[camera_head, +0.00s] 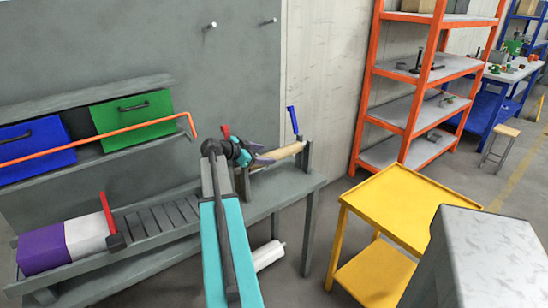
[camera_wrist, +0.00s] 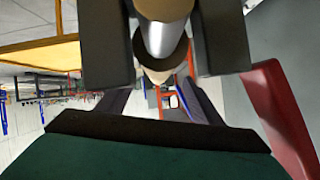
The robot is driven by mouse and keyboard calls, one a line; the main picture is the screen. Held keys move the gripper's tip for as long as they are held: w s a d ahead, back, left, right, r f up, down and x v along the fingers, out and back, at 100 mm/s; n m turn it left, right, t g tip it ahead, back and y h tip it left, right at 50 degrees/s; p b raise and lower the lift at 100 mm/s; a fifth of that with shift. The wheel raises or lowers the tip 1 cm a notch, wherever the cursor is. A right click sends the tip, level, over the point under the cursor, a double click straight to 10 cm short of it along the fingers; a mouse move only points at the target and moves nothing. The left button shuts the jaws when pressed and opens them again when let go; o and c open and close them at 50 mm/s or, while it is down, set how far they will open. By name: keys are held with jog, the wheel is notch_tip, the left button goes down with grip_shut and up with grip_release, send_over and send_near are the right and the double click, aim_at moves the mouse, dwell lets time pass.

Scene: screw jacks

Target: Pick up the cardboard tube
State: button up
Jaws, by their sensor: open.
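The cardboard tube (camera_head: 282,152) is a tan cylinder lying at the right end of the grey bench, near a grey upright. My gripper (camera_head: 262,154) is at the tube's left end, its jaws open and apart. In the wrist view my gripper (camera_wrist: 158,97) shows two dark purple-grey fingers spread wide. Tan, rounded surfaces that look like the tube (camera_wrist: 166,9) show at the top middle of that view, with a silvery part between them. I cannot tell from this whether a finger touches the tube. My wrist hides part of it in the head view.
Dark blocks flank the tan part in the wrist view. A blue-handled thing (camera_head: 292,118) stands behind the tube. A green bin (camera_head: 132,120), a blue bin (camera_head: 25,150) and an orange bar (camera_head: 95,140) are to the left. A yellow cart (camera_head: 395,205) stands right of the bench.

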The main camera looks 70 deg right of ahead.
aim_at(269, 154)
jog(key=shift+p+x, duration=0.65)
jog(key=shift+x, duration=1.7)
jog(key=shift+s, duration=0.1)
grip_shut()
jog(key=shift+r, duration=0.15)
jog(key=shift+r+b, duration=0.85)
jog(key=shift+r, duration=4.05)
